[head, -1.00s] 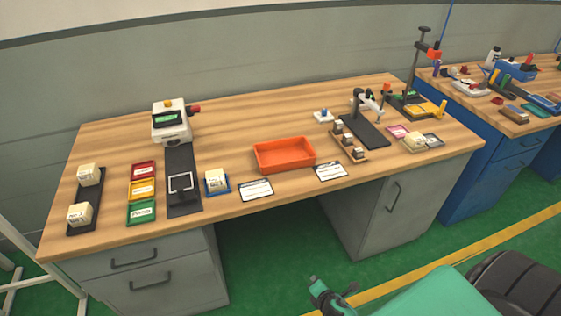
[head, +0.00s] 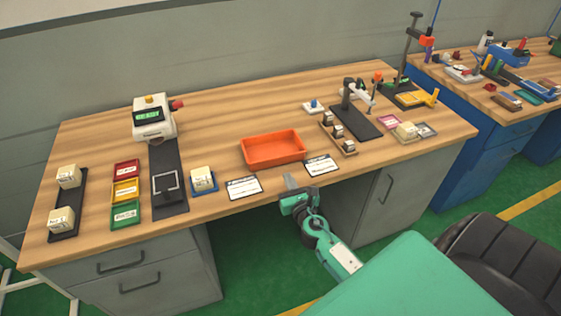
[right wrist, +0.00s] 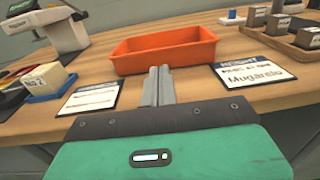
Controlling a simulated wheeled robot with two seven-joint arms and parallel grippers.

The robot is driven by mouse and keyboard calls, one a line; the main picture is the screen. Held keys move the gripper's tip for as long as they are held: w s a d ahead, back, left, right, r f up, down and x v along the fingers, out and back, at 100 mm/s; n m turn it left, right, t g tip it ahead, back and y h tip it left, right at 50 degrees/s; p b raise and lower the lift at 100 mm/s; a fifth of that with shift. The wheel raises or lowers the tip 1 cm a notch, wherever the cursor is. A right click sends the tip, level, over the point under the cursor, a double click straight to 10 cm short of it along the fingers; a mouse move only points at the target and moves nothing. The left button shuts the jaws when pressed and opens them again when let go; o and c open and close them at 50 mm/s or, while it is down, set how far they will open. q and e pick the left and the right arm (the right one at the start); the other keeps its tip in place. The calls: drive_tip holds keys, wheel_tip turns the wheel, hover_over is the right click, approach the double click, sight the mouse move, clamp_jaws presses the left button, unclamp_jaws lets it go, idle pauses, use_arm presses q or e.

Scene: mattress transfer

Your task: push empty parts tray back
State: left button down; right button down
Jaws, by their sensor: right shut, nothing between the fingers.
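The empty orange parts tray (head: 273,161) lies on the wooden workbench near its front edge, at the middle. In the right wrist view the tray (right wrist: 165,62) is straight ahead of my fingers, with a bare inside. My right gripper (head: 289,181) is at the bench's front edge, just in front of the tray and apart from it. In the right wrist view its fingers (right wrist: 158,70) are together with nothing between them, pointing at the tray's front wall. My left gripper is not in view.
Two white label cards (head: 243,188) and (head: 321,165) lie either side of the gripper's line. A blue tray with a cream block (head: 203,179) stands left. A wooden holder with small blocks (head: 340,136) stands right. The bench behind the tray (head: 255,112) is clear.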

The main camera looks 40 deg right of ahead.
approach(269, 146)
drive_tip(key=s+r, duration=0.2)
drive_tip(key=s+a+r, duration=0.1)
drive_tip(key=r, duration=0.1)
drive_tip(key=shift+s+r, duration=0.2)
drive_tip(key=shift+s, duration=0.2)
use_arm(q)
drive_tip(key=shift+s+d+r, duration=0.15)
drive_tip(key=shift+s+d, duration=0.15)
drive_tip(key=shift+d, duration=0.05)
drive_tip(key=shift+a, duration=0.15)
